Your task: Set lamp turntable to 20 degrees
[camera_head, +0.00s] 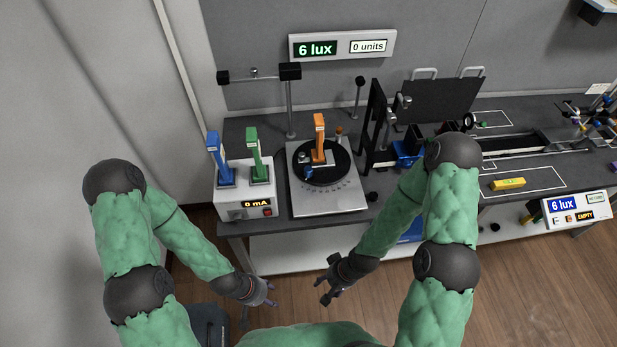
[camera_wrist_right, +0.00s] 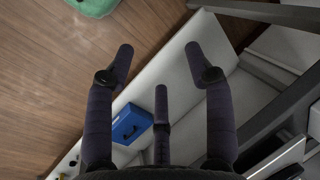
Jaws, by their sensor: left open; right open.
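The lamp turntable is a black round disc (camera_head: 333,176) on a grey metal base (camera_head: 325,205) with scale marks along its front edge. An orange upright lever (camera_head: 319,138) stands on the disc, with a small blue part (camera_head: 308,173) at the disc's left front. The scale is too small to read. My left gripper (camera_head: 268,303) is open and empty, low in front of the bench and to the left. My right gripper (camera_head: 328,290) is open and empty, in front of the bench below the turntable. In the right wrist view its fingers (camera_wrist_right: 163,75) are spread with nothing between them.
A power box (camera_head: 246,202) reading 0 mA, with blue and green levers, stands left of the turntable. A wall display (camera_head: 342,46) reads 6 lux and 0 units. Black upright panels (camera_head: 375,120) stand right of it. A blue box (camera_wrist_right: 131,123) lies below the bench.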

